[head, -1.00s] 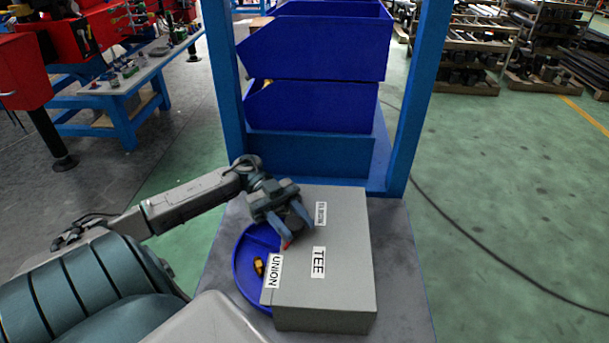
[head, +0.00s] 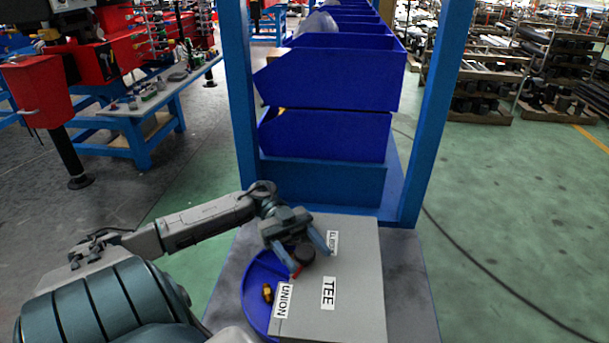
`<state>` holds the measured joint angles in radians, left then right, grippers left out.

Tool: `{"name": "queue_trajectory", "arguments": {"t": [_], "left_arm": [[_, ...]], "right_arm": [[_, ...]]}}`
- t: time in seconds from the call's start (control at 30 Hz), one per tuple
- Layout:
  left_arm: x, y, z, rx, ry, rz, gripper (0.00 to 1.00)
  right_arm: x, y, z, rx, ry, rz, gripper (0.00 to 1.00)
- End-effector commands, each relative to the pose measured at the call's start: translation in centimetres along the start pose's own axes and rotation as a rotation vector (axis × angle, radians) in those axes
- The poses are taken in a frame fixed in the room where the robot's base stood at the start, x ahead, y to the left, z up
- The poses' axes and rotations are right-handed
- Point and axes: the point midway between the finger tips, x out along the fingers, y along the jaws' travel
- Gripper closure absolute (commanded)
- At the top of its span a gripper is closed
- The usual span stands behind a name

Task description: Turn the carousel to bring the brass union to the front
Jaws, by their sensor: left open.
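The carousel is a round blue tray (head: 252,308), mostly hidden under a grey box cover (head: 355,275) with labels UNION, TEE and a partly blocked third. A small brass fitting (head: 267,292) lies in the tray's exposed left part, beside the UNION label (head: 284,299); it is too small to tell its exact kind. My left gripper (head: 309,259) is open above the cover's left edge, its fingers pointing down towards the front right. A dark round knob (head: 304,254) shows between the fingers, with a red mark below it. I cannot tell whether the fingers touch the knob. My right gripper is not in view.
Blue stacked bins (head: 325,134) stand in a blue frame (head: 438,120) behind the cover. A grey-topped blue workbench (head: 150,110) is at the upper left. The green floor (head: 520,210) at the right is open, crossed by a dark cable.

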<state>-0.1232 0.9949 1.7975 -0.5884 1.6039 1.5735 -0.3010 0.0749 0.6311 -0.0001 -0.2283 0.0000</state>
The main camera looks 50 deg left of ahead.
Motion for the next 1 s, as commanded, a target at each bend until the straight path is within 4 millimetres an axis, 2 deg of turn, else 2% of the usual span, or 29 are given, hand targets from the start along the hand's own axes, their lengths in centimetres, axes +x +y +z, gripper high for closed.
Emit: {"name": "queue_trajectory", "arguments": {"t": [0.27,0.47,0.73,1.0], "left_arm": [[0.0,0.0,-0.7,0.001,-0.003,0.002,0.41],[0.0,0.0,-3.3,-0.001,-0.006,0.003,0.41],[3.8,2.8,-4.0,-0.007,-0.003,0.005,0.41],[7.7,5.4,-4.6,-0.006,0.0,0.004,0.41]], "right_arm": [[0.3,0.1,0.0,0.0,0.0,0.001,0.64],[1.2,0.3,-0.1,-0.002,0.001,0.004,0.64],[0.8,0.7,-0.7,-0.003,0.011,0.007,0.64],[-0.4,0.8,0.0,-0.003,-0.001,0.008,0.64]]}}
